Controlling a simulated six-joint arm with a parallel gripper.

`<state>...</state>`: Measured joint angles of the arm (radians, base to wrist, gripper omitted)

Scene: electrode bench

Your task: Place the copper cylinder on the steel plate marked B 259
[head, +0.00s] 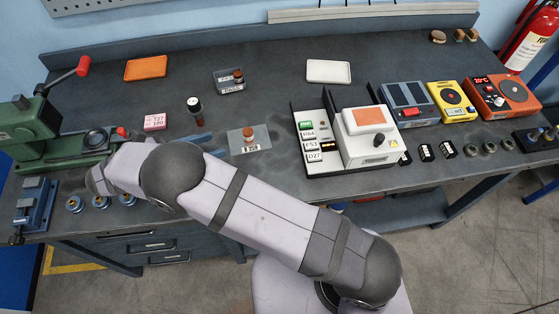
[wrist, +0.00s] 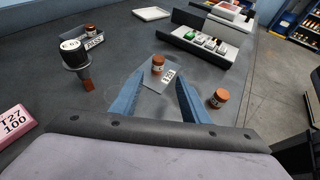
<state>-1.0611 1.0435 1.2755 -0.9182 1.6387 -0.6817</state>
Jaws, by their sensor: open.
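A flat steel plate (head: 235,134) lies on the bench, with a copper cylinder (head: 249,133) upright on it beside a small label too small to read. The same plate (wrist: 150,86) and cylinder (wrist: 158,65) show in the wrist view, beyond my fingers. A second copper cylinder (wrist: 219,98) stands on the bench right of my right finger; I cannot find it in the head view. A third copper cylinder (wrist: 89,29) stands in a labelled dark grey tray (wrist: 97,41). My gripper (wrist: 161,77) is open and empty, its blue fingers pointing toward the plate. It is partly hidden by my arm in the head view (head: 213,142).
A black-topped cylinder (head: 195,107) and a pink block (head: 155,122) stand left of the plate. A white device (head: 368,138) with a labelled panel is to its right. A green machine (head: 60,140) is at far left. Orange (head: 146,68) and white (head: 328,71) trays lie behind.

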